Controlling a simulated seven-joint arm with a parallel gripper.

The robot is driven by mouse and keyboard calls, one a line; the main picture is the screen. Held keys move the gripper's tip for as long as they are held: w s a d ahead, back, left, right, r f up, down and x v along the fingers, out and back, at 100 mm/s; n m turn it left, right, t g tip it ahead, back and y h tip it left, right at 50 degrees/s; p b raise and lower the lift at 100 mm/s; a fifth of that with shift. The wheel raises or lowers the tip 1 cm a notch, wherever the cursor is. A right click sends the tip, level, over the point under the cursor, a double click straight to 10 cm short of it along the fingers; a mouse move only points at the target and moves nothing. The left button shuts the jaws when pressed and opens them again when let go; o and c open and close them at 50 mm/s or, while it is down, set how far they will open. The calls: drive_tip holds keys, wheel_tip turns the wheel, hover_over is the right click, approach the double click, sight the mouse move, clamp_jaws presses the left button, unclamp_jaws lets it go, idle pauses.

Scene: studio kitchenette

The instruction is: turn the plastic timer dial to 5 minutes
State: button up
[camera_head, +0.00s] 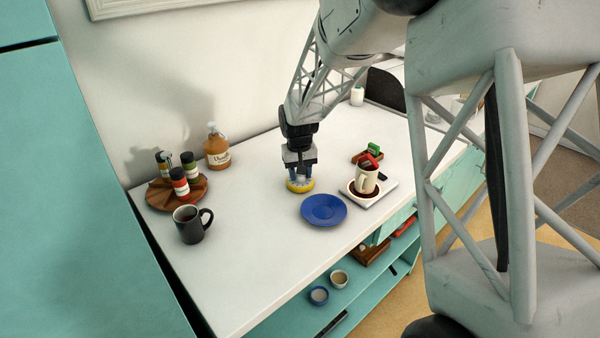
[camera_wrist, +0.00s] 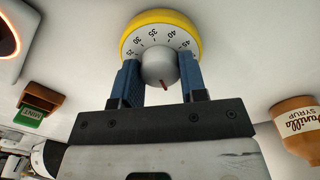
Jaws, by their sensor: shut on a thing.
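The plastic timer (camera_head: 299,186) is a yellow disc lying on the white counter. In the wrist view the timer (camera_wrist: 138,30) shows a white face with black numbers; 25, 30, 35, 40 and 45 are readable along its far side. A grey round knob stands at its middle, with a red mark on the side toward my gripper. The number that the mark points to is hidden by my gripper. My gripper (camera_head: 299,176) is directly above the timer, pointing down. Its two blue fingers (camera_wrist: 160,72) are shut on the knob, one on each side.
A blue plate (camera_head: 323,210) lies close to the timer's right front. A dark mug (camera_head: 190,224), a wooden tray of jars (camera_head: 162,203) and a syrup bottle (camera_head: 217,148) are at left. Counter between these and the timer is clear.

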drive_tip(key=shift+m, duration=0.6)
drive_tip(key=o, duration=0.9)
drive_tip(key=shift+o, duration=0.2)
drive_tip(key=shift+r, duration=0.1)
drive_tip(key=shift+a+r, duration=0.1)
drive_tip(key=shift+r, duration=3.7)
